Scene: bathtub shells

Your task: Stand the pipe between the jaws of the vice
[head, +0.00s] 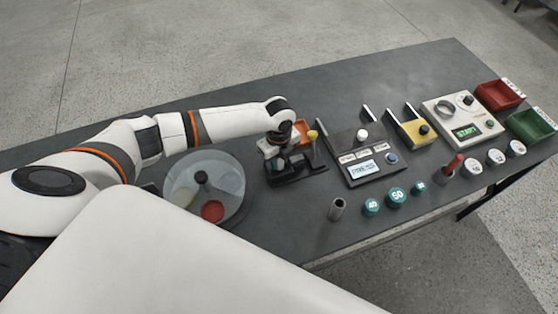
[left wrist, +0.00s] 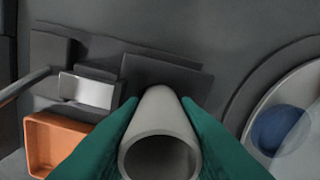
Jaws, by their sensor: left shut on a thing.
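My left gripper (head: 281,163) is shut on a grey hollow pipe (left wrist: 160,128). In the left wrist view its teal fingers (left wrist: 160,140) press on both sides of the pipe, whose open end faces the camera. The dark vice (head: 312,170) sits under and beside the gripper in the head view. In the left wrist view the vice (left wrist: 165,72) shows beyond the pipe, with a bright metal jaw face to the left. The pipe's far end overlaps the dark block there; I cannot tell whether it touches. My right gripper is not in view.
An orange bin (head: 303,128) stands behind the vice. A round turntable (head: 178,172) is left of it, a control panel (head: 352,140) right. Another grey tube (head: 337,209) stands in front, near teal weights (head: 397,197). Bare table lies between vice and tube.

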